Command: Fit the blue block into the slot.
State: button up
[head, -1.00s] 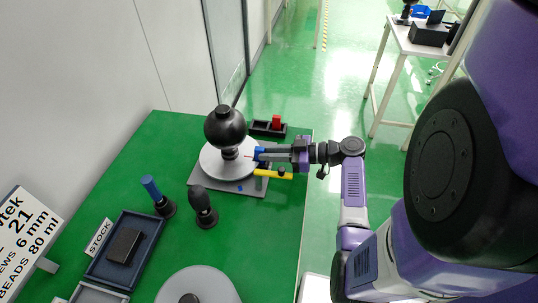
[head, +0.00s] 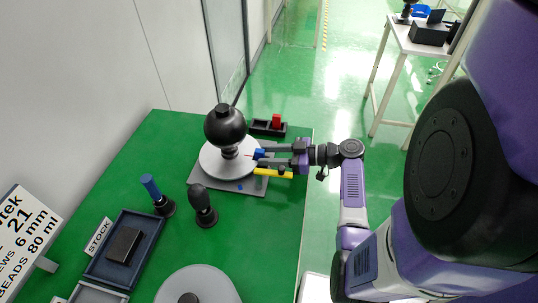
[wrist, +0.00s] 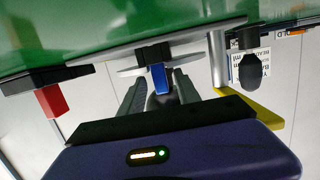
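The blue block (head: 259,153) sits at the right edge of the round light grey disc (head: 216,168), below the black ball (head: 225,127). My gripper (head: 266,156) comes in from the right, with its two fingers spread apart. In the wrist view the blue block (wrist: 160,78) stands between the open fingers (wrist: 158,88), with a gap on both sides. A dark part shows just behind it. The slot itself cannot be made out, so I cannot tell how deep the block sits.
A yellow bar (head: 273,172) lies just below my gripper. A black tray (head: 262,129) with a red block (head: 276,121) is behind. A black knob (head: 203,205), a blue-handled tool (head: 152,188) and a stock tray (head: 104,272) stand nearer. The green table's right side is clear.

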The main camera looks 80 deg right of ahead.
jog(key=shift+r, duration=0.25)
jog(key=b+v, duration=0.2)
jog(key=v, duration=1)
jog(key=shift+d+f+b, duration=0.1)
jog(key=shift+b, duration=0.25)
jog(key=shift+s, duration=0.1)
